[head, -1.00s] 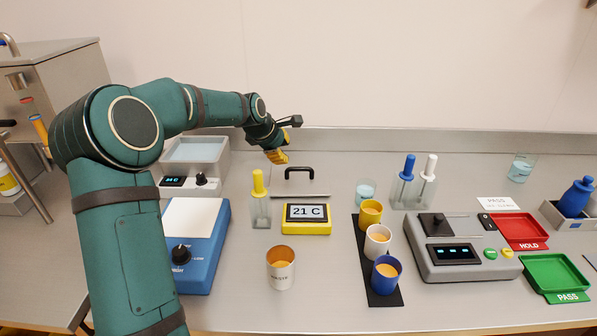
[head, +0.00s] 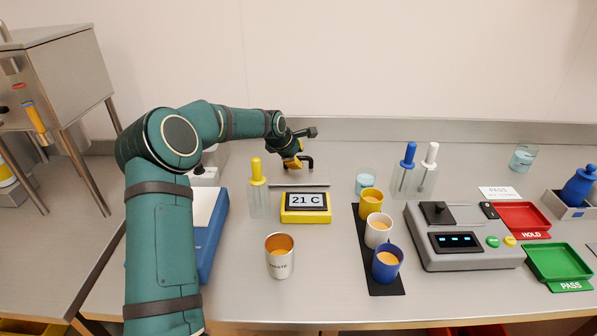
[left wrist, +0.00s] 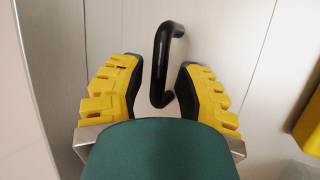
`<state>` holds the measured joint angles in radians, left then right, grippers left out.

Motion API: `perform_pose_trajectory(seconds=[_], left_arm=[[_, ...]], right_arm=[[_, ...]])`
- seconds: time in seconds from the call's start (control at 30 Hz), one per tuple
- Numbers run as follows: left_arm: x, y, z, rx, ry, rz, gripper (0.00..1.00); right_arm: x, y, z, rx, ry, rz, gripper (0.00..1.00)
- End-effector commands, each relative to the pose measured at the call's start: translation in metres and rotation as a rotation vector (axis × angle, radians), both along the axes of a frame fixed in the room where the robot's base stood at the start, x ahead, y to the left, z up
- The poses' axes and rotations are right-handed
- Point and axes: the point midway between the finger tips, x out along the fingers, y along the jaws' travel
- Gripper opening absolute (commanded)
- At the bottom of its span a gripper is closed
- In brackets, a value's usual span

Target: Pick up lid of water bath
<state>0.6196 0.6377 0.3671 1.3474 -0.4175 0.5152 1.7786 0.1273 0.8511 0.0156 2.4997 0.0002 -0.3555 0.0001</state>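The water bath lid (head: 312,184) is a flat steel plate lying on the bench behind the yellow thermometer display. Its black bar handle (left wrist: 160,62) stands between the two yellow fingers of my left gripper (left wrist: 157,85) in the left wrist view. The fingers are apart, with a gap on both sides of the handle. The water bath (head: 212,160) is mostly hidden behind my left arm. My right gripper is not in view.
A yellow thermometer display (head: 305,206) reading 21 C sits just in front of the lid. A yellow-handled holder (head: 258,190) is to its left. A glass beaker (head: 366,181) and several cups on a black mat (head: 383,284) are to the right.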

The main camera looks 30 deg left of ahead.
Motion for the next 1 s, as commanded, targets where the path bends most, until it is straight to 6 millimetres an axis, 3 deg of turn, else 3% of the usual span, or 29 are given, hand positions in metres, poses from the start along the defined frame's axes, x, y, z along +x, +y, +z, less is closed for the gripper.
perform_pose_trajectory(seconds=[0.13, 0.43, 0.53, 1.0], left_arm=[[0.0096, -0.0008, -0.0130, -0.001, 0.000, 0.000, 0.33], [0.0112, -0.0005, -0.0141, 0.000, -0.001, 0.000, 0.33], [0.0111, -0.0004, -0.0142, 0.000, -0.001, 0.000, 0.00], [0.0112, -0.0006, -0.0127, 0.000, -0.001, 0.000, 0.00]], right_arm=[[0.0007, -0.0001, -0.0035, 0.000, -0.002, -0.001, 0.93], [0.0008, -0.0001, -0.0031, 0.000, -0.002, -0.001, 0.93], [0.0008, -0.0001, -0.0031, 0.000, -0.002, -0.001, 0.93], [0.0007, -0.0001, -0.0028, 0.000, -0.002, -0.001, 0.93]])
